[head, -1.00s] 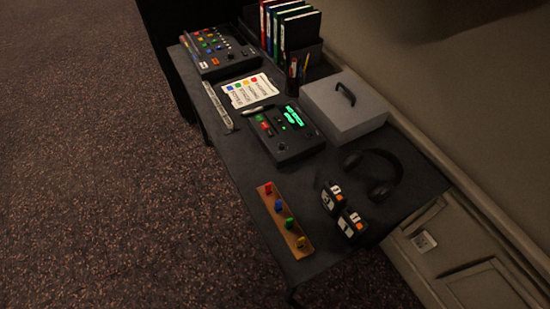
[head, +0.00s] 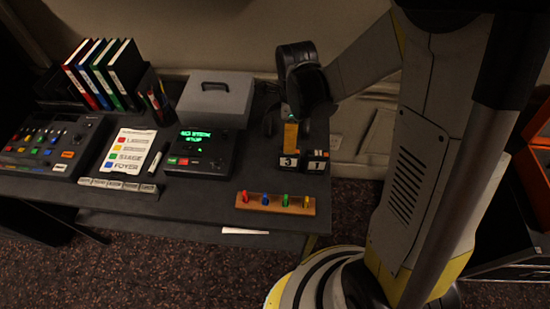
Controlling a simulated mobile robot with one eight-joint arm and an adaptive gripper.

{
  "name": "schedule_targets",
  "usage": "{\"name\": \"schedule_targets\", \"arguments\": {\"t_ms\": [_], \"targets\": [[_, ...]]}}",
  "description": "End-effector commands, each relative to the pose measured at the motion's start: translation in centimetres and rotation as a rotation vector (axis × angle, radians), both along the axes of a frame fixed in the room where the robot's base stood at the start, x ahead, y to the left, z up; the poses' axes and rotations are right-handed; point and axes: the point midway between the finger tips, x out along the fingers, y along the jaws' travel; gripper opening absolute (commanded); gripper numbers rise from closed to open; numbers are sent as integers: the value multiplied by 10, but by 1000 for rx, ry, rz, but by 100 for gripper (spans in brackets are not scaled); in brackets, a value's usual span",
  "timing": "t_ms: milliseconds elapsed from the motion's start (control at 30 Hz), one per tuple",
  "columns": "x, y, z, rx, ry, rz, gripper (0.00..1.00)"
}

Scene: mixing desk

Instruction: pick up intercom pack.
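Two small dark boxes with white-and-orange numbered labels stand at the desk's right end and look like intercom packs. One box (head: 288,162) is marked 3 and the other box (head: 317,166) is marked 1. My gripper (head: 290,134) hangs from my arm just above and behind the box marked 3. An orange-tan part shows at its lower end. I cannot tell whether it touches the box, or whether its fingers are open or shut. The headset (head: 270,120) is partly hidden behind my gripper.
A wooden strip with coloured pegs (head: 275,204) lies at the desk's front edge. A grey lidded box (head: 215,98) and a black unit with a green display (head: 197,150) stand left of my gripper. A label card (head: 128,152), mixer (head: 50,145) and binders (head: 105,72) are farther left.

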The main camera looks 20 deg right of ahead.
Motion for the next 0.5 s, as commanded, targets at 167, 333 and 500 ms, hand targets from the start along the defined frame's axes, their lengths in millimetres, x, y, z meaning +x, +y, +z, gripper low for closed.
{"name": "schedule_targets", "arguments": {"t_ms": [167, 333, 500], "targets": [[0, 0, -27, 0, -1, 2, 56], [-1, 1, -36, 0, -1, 2, 56], [-6, 3, -63, 0, -1, 3, 56]]}}
